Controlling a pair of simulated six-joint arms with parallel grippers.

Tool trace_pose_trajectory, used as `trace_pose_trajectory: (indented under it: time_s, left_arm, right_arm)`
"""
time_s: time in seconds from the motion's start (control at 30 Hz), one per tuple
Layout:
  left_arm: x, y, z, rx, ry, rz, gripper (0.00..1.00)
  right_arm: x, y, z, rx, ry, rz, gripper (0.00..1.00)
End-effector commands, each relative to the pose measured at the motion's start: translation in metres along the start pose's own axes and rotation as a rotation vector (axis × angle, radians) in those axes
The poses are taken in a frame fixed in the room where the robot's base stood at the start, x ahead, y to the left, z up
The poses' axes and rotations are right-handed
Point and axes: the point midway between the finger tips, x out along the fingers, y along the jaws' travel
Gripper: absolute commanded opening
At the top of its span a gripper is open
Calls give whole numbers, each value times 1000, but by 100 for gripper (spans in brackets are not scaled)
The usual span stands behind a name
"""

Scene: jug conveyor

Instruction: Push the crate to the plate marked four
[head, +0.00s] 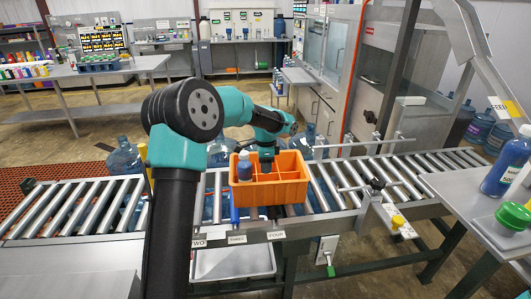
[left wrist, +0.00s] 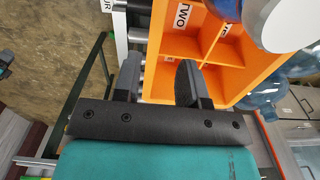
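The orange crate (head: 292,192) sits on the conveyor rollers, with a blue bottle (head: 244,168) in its left compartment. It also fills the upper middle of the left wrist view (left wrist: 262,75), with several compartments. The plate marked four (head: 276,235) is on the front rail, below the crate's middle; part of it shows in the left wrist view (left wrist: 107,5). My left gripper (head: 266,165) points down at the crate. Contact is unclear. My right gripper is not in view.
Plates marked two (head: 198,243) and three (head: 237,239) are left of plate four. A clamp-like fixture (head: 376,187) stands on the conveyor to the right. Rollers (head: 338,184) just right of the crate are bare. A side table (head: 482,200) holds bottles at far right.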

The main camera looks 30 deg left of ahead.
Motion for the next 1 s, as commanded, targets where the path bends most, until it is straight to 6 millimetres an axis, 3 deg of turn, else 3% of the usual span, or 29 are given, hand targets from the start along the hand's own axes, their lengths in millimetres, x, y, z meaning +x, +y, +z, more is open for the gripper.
trace_pose_trajectory:
  time_s: [0.2,0.37,0.87,1.0]
  left_arm:
    - [-38,0,0,0,2,-2,38]
    - [-52,0,0,0,1,-1,38]
    - [-54,0,0,0,0,0,38]
    - [-45,2,-2,-15,-3,5,38]
  right_arm:
    - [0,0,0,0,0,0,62]
    - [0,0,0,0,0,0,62]
    - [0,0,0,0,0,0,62]
    - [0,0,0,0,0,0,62]
